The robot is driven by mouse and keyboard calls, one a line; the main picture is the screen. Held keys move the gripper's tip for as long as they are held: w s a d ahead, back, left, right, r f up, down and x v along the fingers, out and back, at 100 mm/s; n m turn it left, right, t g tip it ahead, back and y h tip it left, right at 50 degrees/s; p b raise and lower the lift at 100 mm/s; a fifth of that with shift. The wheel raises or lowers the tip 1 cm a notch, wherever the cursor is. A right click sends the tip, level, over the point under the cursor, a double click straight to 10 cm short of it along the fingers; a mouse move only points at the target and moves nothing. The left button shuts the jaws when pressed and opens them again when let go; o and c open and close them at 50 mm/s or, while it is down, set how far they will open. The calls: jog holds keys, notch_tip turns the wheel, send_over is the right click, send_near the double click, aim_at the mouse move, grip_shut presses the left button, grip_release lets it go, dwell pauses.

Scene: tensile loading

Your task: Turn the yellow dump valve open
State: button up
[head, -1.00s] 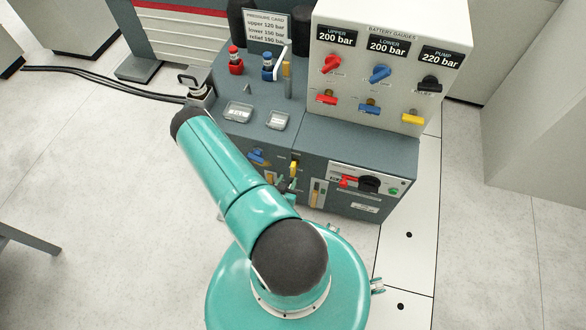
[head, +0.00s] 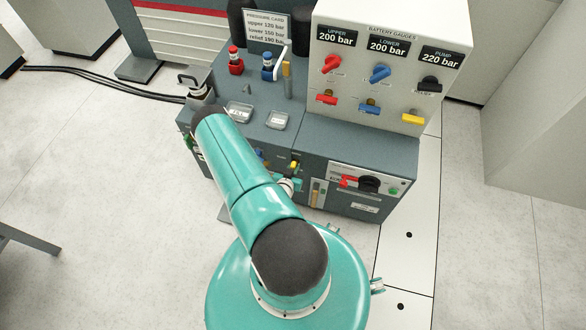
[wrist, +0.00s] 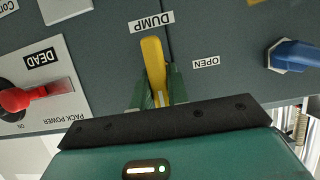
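The yellow dump valve handle (wrist: 153,62) points toward the DUMP label (wrist: 151,22) in the wrist view, leaning slightly. The OPEN label (wrist: 206,62) is to its right. My gripper (wrist: 160,92) has its green fingers on either side of the handle's lower part. The handle fills the narrow gap, so the fingers look shut on it. In the head view the yellow handle (head: 295,165) shows small on the cabinet's front, right of my arm. My gripper is mostly hidden behind the arm there.
A blue handle (wrist: 292,56) is right of the valve in the wrist view. A red switch handle (wrist: 38,97) by the DEAD label is on the left. The gauge panel (head: 400,75) stands on the cabinet above.

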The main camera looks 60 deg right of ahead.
grip_shut()
jog(key=shift+w+n+g, duration=0.2)
jog(key=shift+n+g, duration=0.7)
jog(key=shift+n, duration=0.3)
jog(key=n+g, duration=0.1)
jog(key=n, duration=0.1)
jog(key=n+g+h, duration=0.1)
jog(key=shift+w+a+f+n, duration=0.1)
jog(key=shift+f+n, duration=0.05)
jog(key=shift+n, duration=0.25)
jog(key=n+g, duration=0.1)
jog(key=n+h, duration=0.1)
jog(key=n, duration=0.1)
jog(key=shift+f+g+h, duration=0.15)
jog(key=shift+g+h, duration=0.15)
jog(key=shift+g, duration=0.1)
jog(key=shift+f+n+g+h, duration=0.1)
jog(key=shift+n+g+h, duration=0.2)
jog(key=shift+n, duration=0.75)
jog(key=shift+f+n+g+h, duration=0.15)
jog(key=shift+n+h, duration=0.25)
jog(key=shift+n, duration=0.65)
jog(key=shift+r, duration=0.1)
jog(key=o, duration=0.7)
grip_release()
jog(key=shift+w, duration=0.1)
